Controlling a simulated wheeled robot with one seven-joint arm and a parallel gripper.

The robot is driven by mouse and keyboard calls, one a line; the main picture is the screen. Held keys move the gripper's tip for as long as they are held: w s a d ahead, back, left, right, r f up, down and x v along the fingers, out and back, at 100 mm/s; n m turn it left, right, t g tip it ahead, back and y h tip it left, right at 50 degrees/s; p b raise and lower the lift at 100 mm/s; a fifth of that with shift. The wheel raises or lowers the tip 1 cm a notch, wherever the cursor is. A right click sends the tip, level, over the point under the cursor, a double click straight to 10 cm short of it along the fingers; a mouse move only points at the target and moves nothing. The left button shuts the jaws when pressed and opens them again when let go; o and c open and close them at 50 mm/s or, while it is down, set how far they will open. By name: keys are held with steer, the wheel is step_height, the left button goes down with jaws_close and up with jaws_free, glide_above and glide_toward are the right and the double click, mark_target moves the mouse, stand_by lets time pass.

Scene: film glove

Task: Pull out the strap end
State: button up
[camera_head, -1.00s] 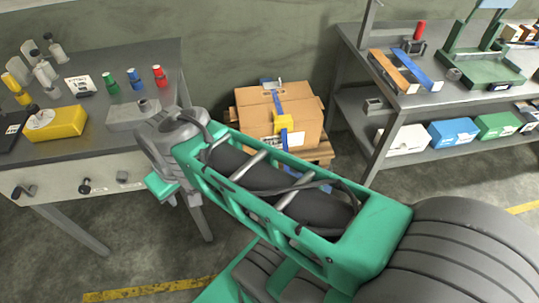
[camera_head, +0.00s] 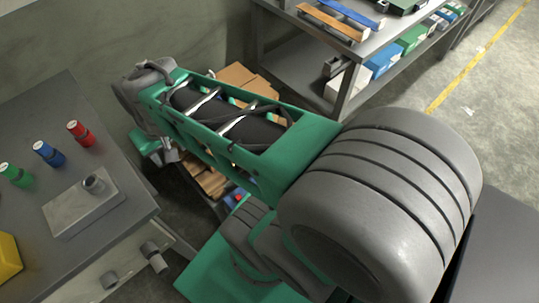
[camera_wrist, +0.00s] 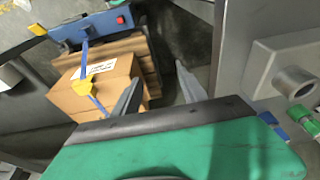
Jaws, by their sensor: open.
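In the wrist view a cardboard box (camera_wrist: 115,84) sits on wooden boards, left of my gripper (camera_wrist: 159,74). A blue strap (camera_wrist: 84,62) runs over the box, with a yellow piece (camera_wrist: 82,88) on it. I cannot tell where the strap's free end lies. The gripper's two grey fingers are apart with nothing between them; the left finger overlaps the box's side in the picture. In the head view only a corner of the box (camera_head: 238,76) shows behind my arm, and the strap is hidden.
A blue device (camera_wrist: 92,27) with a red button is beyond the box. At left in the head view is a grey bench (camera_head: 120,195) with red, blue and green bottles and a grey block (camera_head: 82,203). A shelf unit (camera_head: 350,60) stands behind, with open floor at right.

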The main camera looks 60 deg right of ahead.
steer(key=w+d+f+m+g+b, duration=0.1)
steer(key=d+f+m+b, duration=0.55)
steer(key=d+f, duration=0.6)
steer(key=s+d+f+m+b, duration=0.2)
steer(key=s+d+f+m, duration=0.1)
steer(key=f, duration=0.4)
steer(key=s+d+f+m+g+b, duration=0.1)
steer(key=s+d+f+m+b, duration=0.1)
steer(key=d+f, duration=0.5)
steer(key=s+d+f+m+b, duration=0.3)
steer(key=d+f+m, duration=0.3)
steer(key=f, duration=0.3)
steer(key=shift+s+m+g, duration=0.35)
steer(key=shift+s+g, duration=0.05)
steer(key=shift+s, duration=0.45)
step_height(320, 180, down, 7)
steer(key=shift+r+b, duration=0.2)
steer(key=shift+b, duration=0.5)
steer(key=shift+f, duration=0.35)
jaws_close()
